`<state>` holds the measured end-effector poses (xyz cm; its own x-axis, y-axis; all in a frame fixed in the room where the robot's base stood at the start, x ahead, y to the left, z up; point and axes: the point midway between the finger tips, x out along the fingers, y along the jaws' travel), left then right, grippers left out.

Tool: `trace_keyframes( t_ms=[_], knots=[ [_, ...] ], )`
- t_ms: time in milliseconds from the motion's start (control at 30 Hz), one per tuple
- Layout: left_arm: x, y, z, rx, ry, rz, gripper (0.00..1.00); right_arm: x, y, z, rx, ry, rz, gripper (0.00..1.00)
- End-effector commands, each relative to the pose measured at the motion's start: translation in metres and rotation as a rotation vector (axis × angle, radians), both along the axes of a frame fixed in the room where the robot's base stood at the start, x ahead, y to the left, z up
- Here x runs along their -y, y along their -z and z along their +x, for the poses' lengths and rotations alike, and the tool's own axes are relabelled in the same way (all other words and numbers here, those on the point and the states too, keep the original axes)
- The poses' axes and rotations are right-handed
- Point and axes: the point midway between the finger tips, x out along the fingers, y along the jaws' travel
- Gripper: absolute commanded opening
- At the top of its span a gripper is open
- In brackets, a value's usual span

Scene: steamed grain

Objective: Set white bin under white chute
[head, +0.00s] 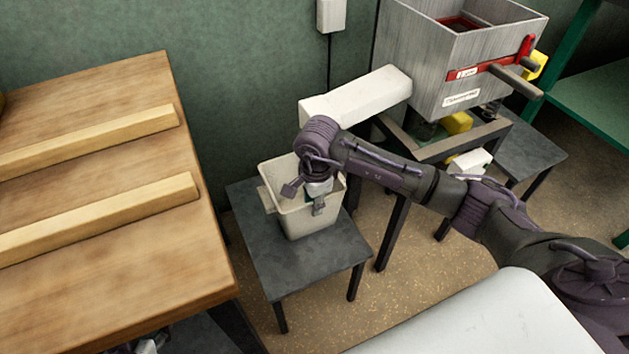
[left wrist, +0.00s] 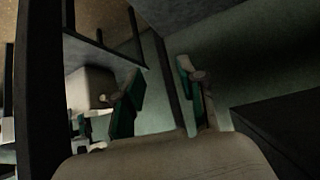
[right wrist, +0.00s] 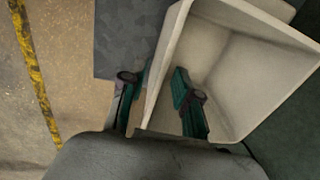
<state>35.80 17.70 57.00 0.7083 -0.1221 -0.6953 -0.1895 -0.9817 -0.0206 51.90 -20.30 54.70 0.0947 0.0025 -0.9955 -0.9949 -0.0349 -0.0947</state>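The white bin (head: 309,225) stands upright on a small dark table. The white chute (head: 357,95) slopes down from the grey metal hopper, and its lower end is behind and above the bin, partly hidden by my right arm. My right gripper (head: 318,200) points down at the bin's near-right wall. In the right wrist view my right gripper (right wrist: 160,74) straddles the wall of the bin (right wrist: 240,70), one finger inside and one outside; the fingers look apart, with contact unclear. My left gripper (left wrist: 158,70) is open and empty, low near dark table legs.
The small dark table (head: 270,265) has bare room left and in front of the bin. A wooden workbench (head: 200,270) with two wooden bars is at left. The hopper (head: 450,60) stands on a metal frame at right. A green shelf (head: 590,105) is at far right.

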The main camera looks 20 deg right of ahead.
Motion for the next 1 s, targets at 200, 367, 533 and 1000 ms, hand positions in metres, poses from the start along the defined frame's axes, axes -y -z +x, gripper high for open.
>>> trace_keyframes(
  t_ms=[200,367,533,1000],
  knots=[
    [-0.015,0.020,-0.043,-0.243,-0.019,0.052,0.40,0.000,-0.046,-0.003,0.004,0.000,0.000,0.31],
    [-0.022,0.028,-0.067,-0.362,-0.028,0.077,0.40,0.001,-0.066,-0.006,0.002,0.000,0.000,0.31],
    [-0.026,0.032,-0.079,-0.417,-0.032,0.088,0.40,0.000,-0.075,-0.007,0.000,0.001,0.000,0.31],
    [-0.026,0.032,-0.080,-0.424,-0.033,0.089,0.40,0.000,-0.076,-0.007,0.000,0.001,0.000,0.31]
  ],
)
